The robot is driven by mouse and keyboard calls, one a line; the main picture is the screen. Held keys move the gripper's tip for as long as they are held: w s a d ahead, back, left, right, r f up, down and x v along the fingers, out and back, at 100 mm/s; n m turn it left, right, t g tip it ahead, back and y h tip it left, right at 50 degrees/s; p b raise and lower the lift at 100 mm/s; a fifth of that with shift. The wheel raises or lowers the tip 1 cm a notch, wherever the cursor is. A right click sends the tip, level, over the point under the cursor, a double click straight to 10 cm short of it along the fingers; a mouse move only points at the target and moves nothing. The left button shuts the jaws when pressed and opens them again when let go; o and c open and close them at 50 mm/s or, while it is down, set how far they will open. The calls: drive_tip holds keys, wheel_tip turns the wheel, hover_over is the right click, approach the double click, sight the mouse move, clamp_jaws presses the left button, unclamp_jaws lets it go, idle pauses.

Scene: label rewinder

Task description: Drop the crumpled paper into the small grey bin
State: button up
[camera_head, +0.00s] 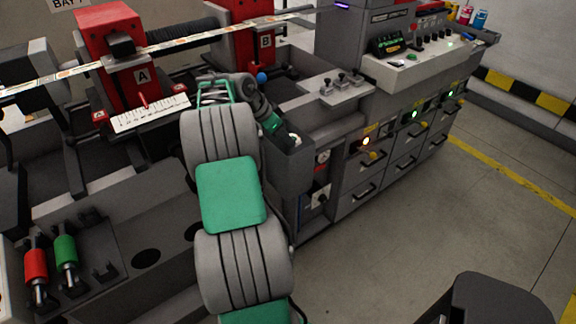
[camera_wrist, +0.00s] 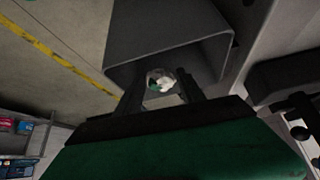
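The crumpled paper (camera_wrist: 160,80) is a small whitish ball with a green patch. In the wrist view it sits between the two fingertips of my gripper (camera_wrist: 161,84), which appears shut on it. In the head view the paper (camera_head: 296,138) shows as a small pale spot at the end of my gripper (camera_head: 290,137). The small grey bin (camera_head: 289,172) hangs at the machine's front, just below my gripper. In the wrist view the bin (camera_wrist: 155,38) fills the upper middle, its open mouth behind the paper. The bin's floor is hidden.
Grey drawers (camera_head: 365,190) with lit buttons stand right of the bin. A red unit marked A (camera_head: 128,85) and a printed web (camera_head: 190,42) lie behind my arm. Red (camera_head: 36,265) and green (camera_head: 66,252) rollers lie at lower left.

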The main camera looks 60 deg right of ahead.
drive_tip(key=o, duration=0.4)
drive_tip(key=shift+c, duration=0.2)
drive_tip(key=v, duration=0.7)
drive_tip(key=shift+a+r, duration=0.2)
drive_tip(key=shift+r, duration=0.15)
